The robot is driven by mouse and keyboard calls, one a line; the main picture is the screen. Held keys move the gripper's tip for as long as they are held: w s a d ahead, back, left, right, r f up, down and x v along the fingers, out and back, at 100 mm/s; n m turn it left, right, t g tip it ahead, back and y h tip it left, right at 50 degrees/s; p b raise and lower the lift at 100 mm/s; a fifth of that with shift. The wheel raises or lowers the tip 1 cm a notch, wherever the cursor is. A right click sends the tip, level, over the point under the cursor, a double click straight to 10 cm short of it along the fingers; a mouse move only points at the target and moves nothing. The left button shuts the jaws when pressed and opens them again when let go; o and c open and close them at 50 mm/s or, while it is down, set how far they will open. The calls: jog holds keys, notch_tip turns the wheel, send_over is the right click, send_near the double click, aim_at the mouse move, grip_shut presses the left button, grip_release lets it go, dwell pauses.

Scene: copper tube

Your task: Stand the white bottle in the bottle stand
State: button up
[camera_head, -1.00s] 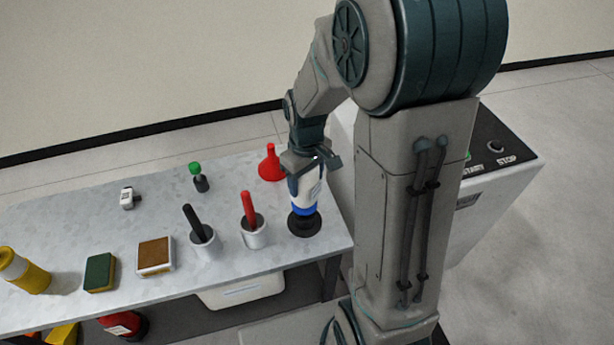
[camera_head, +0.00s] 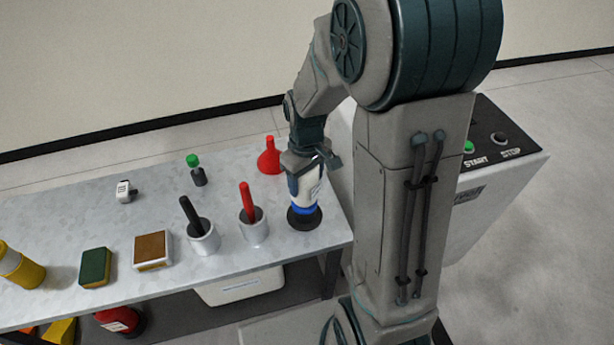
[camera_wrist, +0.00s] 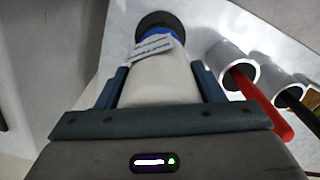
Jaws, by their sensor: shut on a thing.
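The white bottle (camera_head: 309,192) is upright in my gripper (camera_head: 304,178), with its blue end (camera_head: 305,209) facing down. The black round bottle stand (camera_head: 305,222) is directly under it near the table's right end. The blue end meets or sits inside the stand; its exact depth is hidden. In the wrist view the bottle (camera_wrist: 155,85) lies between the two fingers (camera_wrist: 160,90), with a label on its side, and the dark stand (camera_wrist: 157,20) shows beyond the blue end. My gripper is shut on the bottle.
Just left of the stand are two metal cups, one with a red-handled tool (camera_head: 248,205) and one with a black-handled tool (camera_head: 192,215). A red funnel (camera_head: 269,158) stands behind. The table's right edge is close.

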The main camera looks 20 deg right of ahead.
jog(key=o, duration=1.5)
notch_tip(320, 180, up, 14)
jog(key=shift+f, duration=0.1)
jog(key=s+m+t, duration=0.1)
jog(key=s, duration=0.3)
jog(key=s+m+t, duration=0.1)
jog(key=s+m, duration=0.1)
jog(key=s, duration=0.3)
jog(key=s+m+t, duration=0.1)
jog(key=s+m, duration=0.1)
jog(key=s, duration=0.2)
jog(key=shift+s+f, duration=0.2)
jog(key=shift+f, duration=0.05)
